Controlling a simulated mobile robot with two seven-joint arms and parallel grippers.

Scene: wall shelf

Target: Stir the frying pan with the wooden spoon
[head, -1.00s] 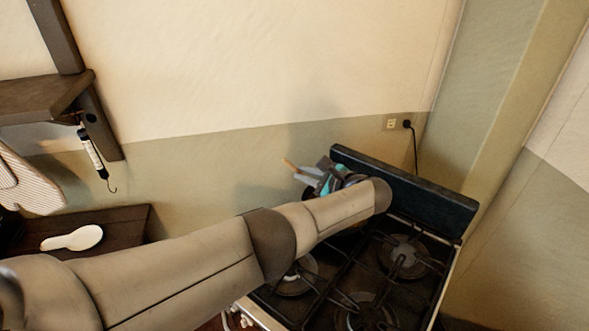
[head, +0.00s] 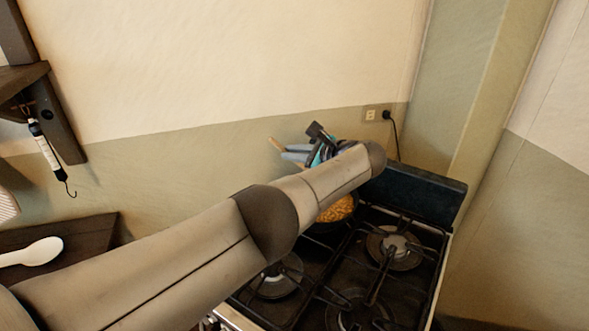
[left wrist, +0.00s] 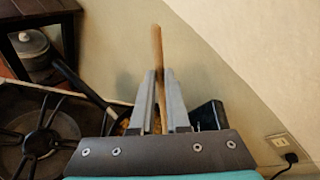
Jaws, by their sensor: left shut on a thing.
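My left gripper (head: 293,153) is over the back left of the stove in the head view. In the left wrist view its two fingers (left wrist: 160,85) are shut on the wooden spoon (left wrist: 157,45), a thin wooden handle that sticks out past the fingertips. The handle's end (head: 274,143) also shows in the head view; the spoon's other end is hidden. The frying pan (head: 340,213) holds orange-brown food and sits on the stove below my left forearm, which hides part of it. In the left wrist view the pan's dark handle (left wrist: 80,82) points up and left. My right gripper is not in view.
The gas stove (head: 335,262) has black grates and bare burners. Its dark back panel (head: 420,183) stands near the wall. A side table (head: 85,235) with a white spoon rest (head: 32,252) is at left. A lidded pot (left wrist: 35,55) shows in the left wrist view.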

